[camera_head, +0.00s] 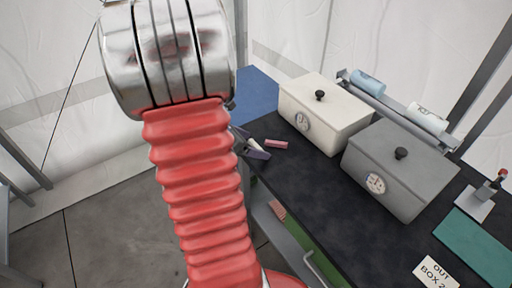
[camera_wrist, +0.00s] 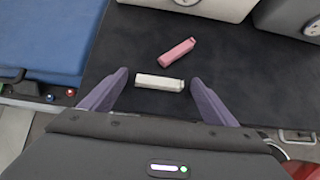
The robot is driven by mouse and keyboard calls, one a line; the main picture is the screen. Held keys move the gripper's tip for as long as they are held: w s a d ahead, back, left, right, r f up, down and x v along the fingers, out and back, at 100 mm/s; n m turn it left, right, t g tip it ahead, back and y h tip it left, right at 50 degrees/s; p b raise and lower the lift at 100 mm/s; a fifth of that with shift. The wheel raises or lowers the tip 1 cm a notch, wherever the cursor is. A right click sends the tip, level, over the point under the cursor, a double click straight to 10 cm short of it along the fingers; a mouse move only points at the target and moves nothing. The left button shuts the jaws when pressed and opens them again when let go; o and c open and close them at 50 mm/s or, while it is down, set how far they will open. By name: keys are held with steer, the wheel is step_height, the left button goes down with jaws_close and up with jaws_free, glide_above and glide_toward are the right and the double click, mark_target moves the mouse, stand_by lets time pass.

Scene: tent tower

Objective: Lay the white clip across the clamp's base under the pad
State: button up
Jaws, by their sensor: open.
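The white clip (camera_wrist: 160,83) lies on the dark table top between the tips of my open gripper (camera_wrist: 159,80) in the wrist view. Gaps show between the clip's ends and both purple fingers, so it is not held. In the head view the clip (camera_head: 254,145) is small and partly hidden beside a purple finger of my gripper (camera_head: 249,148). The clamp (camera_head: 475,205), with a pale metal base and a red knob on top, stands at the far right of the head view. Its pad is too small to make out. The wrist view does not show the clamp.
A pink clip (camera_wrist: 177,52) lies just beyond the white one. A white lidded box (camera_head: 325,115) and a grey lidded box (camera_head: 398,170) stand between my gripper and the clamp. A teal mat (camera_head: 472,248) and a label card (camera_head: 435,272) lie near the clamp.

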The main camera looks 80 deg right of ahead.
steer(key=shift+c, duration=0.2)
steer(key=c, duration=1.2)
steer(key=shift+o, duration=0.2)
steer(key=shift+r, duration=0.1)
step_height(320, 180, up, 10)
stand_by(0.4)
